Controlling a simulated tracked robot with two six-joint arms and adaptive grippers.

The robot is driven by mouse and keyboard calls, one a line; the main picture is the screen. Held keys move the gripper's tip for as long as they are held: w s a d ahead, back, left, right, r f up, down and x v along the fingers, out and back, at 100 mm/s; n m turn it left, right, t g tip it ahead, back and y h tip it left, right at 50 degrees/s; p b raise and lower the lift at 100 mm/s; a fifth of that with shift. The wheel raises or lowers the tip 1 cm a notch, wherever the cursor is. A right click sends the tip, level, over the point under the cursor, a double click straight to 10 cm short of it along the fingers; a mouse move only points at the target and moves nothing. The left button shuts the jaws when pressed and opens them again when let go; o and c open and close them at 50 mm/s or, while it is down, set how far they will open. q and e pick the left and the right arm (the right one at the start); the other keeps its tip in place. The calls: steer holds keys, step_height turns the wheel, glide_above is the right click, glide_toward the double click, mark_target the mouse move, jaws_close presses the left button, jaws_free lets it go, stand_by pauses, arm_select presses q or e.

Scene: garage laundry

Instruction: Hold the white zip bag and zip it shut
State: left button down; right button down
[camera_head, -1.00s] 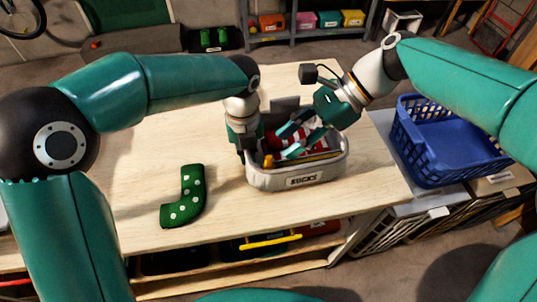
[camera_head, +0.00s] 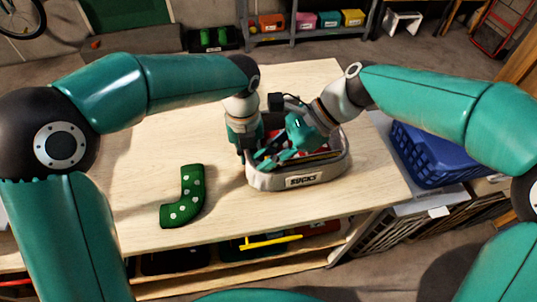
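The pale zip bag (camera_head: 262,183) stands on the wooden table with its top open and a dark-lettered label on its front. Red-and-white and yellow contents show inside; the zip itself cannot be made out. My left gripper (camera_head: 249,156) points down at the bag's left end; its fingertips are mostly hidden and whether it grips the bag wall cannot be told. My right gripper (camera_head: 266,160) is over the bag's opening, its fingers apart and pointing left, close to my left gripper. I see nothing clearly held between them.
A green sock with white dots (camera_head: 184,196) lies on the wooden table (camera_head: 120,215), left of the bag. A blue basket (camera_head: 432,158) stands at the right, partly behind my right arm. Shelves with coloured bins (camera_head: 305,22) are at the back.

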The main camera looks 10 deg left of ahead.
arm_select(q)
steer(key=shift+f, duration=0.1)
arm_select(e)
steer(key=shift+d, duration=0.1)
stand_by(0.3)
steer(key=w+d, duration=0.1)
steer(key=d, duration=0.3)
steer(key=w+d, duration=0.2)
steer(key=d, duration=0.3)
steer(key=w+d, duration=0.2)
steer(key=d, duration=0.3)
steer(key=shift+w+d, duration=0.1)
steer(key=shift+d, duration=0.15)
arm_select(q)
steer(key=shift+a, duration=0.1)
arm_select(e)
steer(key=c, duration=1.2)
jaws_free()
steer(key=shift+a, duration=0.1)
steer(key=v, duration=1.2)
